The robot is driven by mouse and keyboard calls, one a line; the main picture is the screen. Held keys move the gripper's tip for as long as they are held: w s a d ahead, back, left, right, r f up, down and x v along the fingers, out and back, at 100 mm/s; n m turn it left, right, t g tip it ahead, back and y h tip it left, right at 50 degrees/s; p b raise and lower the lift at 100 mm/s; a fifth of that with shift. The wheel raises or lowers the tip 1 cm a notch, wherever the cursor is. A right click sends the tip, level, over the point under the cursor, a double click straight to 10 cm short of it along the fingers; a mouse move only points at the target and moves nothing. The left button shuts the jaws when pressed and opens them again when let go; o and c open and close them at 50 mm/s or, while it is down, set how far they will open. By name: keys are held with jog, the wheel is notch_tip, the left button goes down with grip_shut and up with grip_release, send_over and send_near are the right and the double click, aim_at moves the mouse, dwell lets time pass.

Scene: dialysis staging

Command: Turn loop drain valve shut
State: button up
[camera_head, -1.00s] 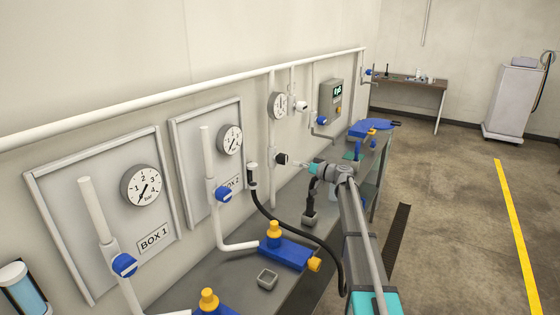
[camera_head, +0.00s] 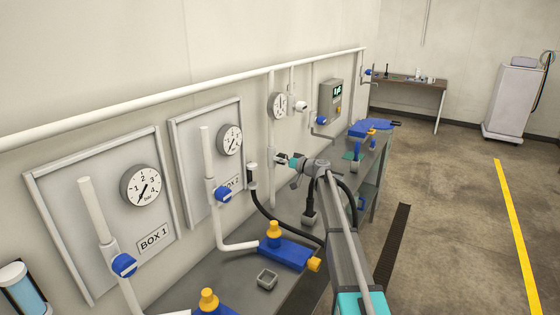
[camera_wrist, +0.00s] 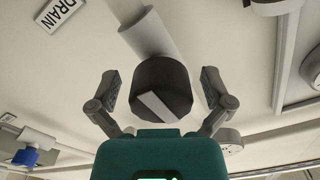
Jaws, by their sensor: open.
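The drain valve shows in the wrist view as a black round knob (camera_wrist: 162,88) with a pale bar across its face, on a white pipe (camera_wrist: 148,34). A tilted DRAIN label (camera_wrist: 60,12) is on the wall beside it. My gripper (camera_wrist: 160,92) is open, with one finger on each side of the knob and a visible gap on both sides. I cannot tell how deep the fingertips reach along it. In the head view my gripper (camera_head: 290,161) is at the wall and partly covers the dark knob (camera_head: 281,158).
Blue-handled valves (camera_head: 223,194) and gauges (camera_head: 141,186) line the wall at left. A black hose (camera_head: 262,205) hangs near my arm. A grey bench (camera_head: 205,270) with blue and yellow fittings (camera_head: 286,252) runs below.

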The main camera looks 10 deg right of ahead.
jog(key=c, duration=1.1)
jog(key=shift+c, duration=0.2)
jog(key=shift+m, duration=0.4)
jog(key=m, duration=0.4)
jog(key=shift+r, duration=0.1)
jog(key=m, duration=0.4)
jog(key=shift+m, duration=0.3)
jog(key=m, duration=0.4)
jog(key=shift+r+m, duration=0.1)
jog(key=shift+m, duration=2.2)
